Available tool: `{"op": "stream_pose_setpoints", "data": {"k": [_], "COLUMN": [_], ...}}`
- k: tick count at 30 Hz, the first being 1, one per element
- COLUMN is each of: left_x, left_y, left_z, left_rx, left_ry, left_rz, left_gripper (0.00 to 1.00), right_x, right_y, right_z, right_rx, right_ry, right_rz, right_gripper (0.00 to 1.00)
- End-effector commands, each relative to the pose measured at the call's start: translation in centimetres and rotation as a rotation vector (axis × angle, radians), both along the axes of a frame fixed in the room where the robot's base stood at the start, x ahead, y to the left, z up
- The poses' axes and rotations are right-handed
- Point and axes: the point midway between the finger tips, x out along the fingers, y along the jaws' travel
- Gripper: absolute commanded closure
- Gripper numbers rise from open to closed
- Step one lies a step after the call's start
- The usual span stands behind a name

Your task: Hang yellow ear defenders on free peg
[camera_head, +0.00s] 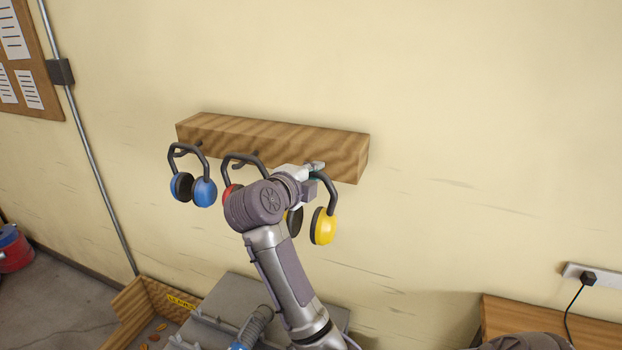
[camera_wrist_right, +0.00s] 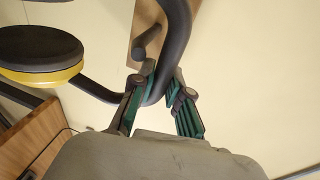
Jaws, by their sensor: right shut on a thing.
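The yellow ear defenders (camera_head: 323,227) hang below my right gripper (camera_head: 314,171) at the right end of the wooden peg rail (camera_head: 270,136). In the right wrist view, my right gripper (camera_wrist_right: 160,86) is shut on their dark headband (camera_wrist_right: 178,30), and one yellow-rimmed cup (camera_wrist_right: 42,76) shows at left. A dark peg (camera_wrist_right: 148,42) sticks out from the rail close beside the headband. I cannot tell whether the band rests on this peg. Blue ear defenders (camera_head: 204,192) hang from the left peg. Red ones (camera_head: 228,191) hang at the middle, mostly hidden by my arm. My left gripper is not in view.
Below the rail stand a grey lidded box (camera_head: 235,296) and an open wooden tray (camera_head: 133,299) with small brown pieces. A wooden surface (camera_head: 500,318) is at lower right, under a wall socket with a black plug (camera_head: 588,279). The wall right of the rail is clear.

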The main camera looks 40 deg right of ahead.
Motion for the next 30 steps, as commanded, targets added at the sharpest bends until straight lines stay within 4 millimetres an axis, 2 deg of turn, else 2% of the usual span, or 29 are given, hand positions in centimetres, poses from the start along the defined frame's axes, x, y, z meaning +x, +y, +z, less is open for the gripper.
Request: {"op": "stream_pose_setpoints", "data": {"k": [15, 30], "left_x": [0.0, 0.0], "left_y": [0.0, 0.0], "left_z": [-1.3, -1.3], "left_rx": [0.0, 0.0], "left_ry": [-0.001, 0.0], "left_rz": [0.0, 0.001], "left_gripper": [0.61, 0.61], "right_x": [1.4, 2.0], "right_y": [-2.8, -3.8], "right_z": [-0.2, -1.7], "right_rx": [-0.002, 0.001], "right_ry": [-0.003, 0.0], "right_rz": [-0.002, 0.0], "right_gripper": [1.0, 1.0]}}
